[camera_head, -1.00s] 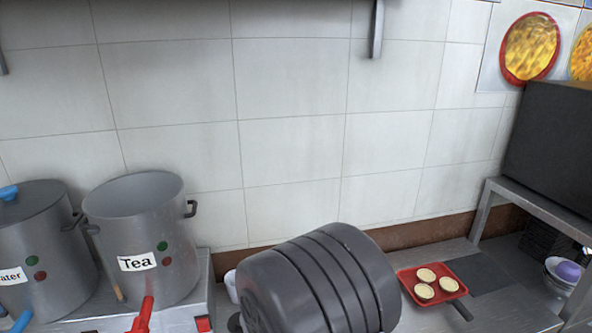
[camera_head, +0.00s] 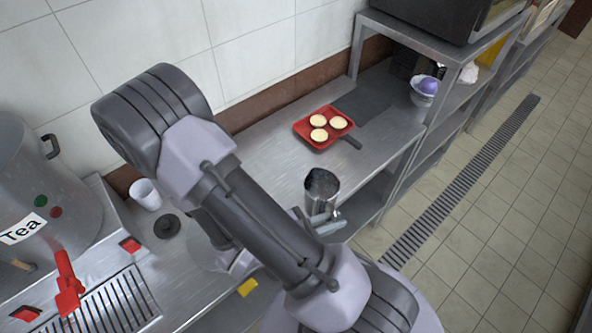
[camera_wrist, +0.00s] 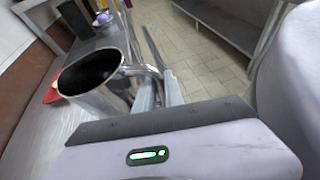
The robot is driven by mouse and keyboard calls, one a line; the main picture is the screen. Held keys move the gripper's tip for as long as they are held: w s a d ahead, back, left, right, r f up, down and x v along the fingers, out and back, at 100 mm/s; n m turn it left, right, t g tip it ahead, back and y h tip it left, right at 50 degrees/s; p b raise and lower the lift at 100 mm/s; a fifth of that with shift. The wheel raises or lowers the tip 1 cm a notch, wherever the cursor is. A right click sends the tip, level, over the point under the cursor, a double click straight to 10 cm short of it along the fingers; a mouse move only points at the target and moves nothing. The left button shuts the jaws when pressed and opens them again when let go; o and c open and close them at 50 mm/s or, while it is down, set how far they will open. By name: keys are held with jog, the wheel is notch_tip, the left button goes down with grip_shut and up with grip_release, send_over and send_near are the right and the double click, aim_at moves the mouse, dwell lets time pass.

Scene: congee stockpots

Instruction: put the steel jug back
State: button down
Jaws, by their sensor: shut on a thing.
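The steel jug (camera_head: 321,187) stands near the front edge of the steel counter in the head view, upright or nearly so. In the wrist view the jug (camera_wrist: 100,82) shows its dark open mouth, with its handle on the right side. My gripper (camera_head: 326,220) is shut on the jug's handle; its fingers (camera_wrist: 158,88) also show in the wrist view. I cannot tell whether the jug's base touches the counter. My arm hides part of the counter to the left of the jug.
A red tray (camera_head: 306,130) with three round pastries lies behind the jug, beside a dark mat (camera_head: 362,103). A white cup (camera_head: 145,194), a black lid (camera_head: 167,226) and the Tea pot (camera_head: 30,180) stand at the left. A steel shelf (camera_head: 440,52) bounds the right.

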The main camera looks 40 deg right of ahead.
aim_at(318, 185)
jog(key=w+d+f+b, duration=0.1)
jog(key=b, duration=0.2)
jog(key=w+f+b, duration=0.1)
jog(key=b, duration=0.2)
jog(key=shift+w+d+f, duration=0.3)
jog(key=shift+w+d, duration=0.05)
jog(key=shift+w, duration=0.05)
jog(key=w+d, duration=0.1)
jog(key=w, duration=0.2)
jog(key=w+d+b, duration=0.1)
jog(key=w+d, duration=0.1)
jog(key=w, duration=0.1)
jog(key=w+d, duration=0.1)
jog(key=w, duration=0.2)
jog(key=shift+w+d+r+b, duration=0.3)
jog(key=shift+w, duration=0.05)
notch_tip(318, 185, down, 4)
jog(key=shift+w+r+b, duration=0.1)
jog(key=shift+r+b, duration=0.05)
jog(key=shift+b, duration=1)
jog(key=shift+r, duration=0.2)
jog(key=shift+f, duration=0.1)
jog(key=c, duration=1.4)
grip_release()
jog(key=shift+c, duration=0.2)
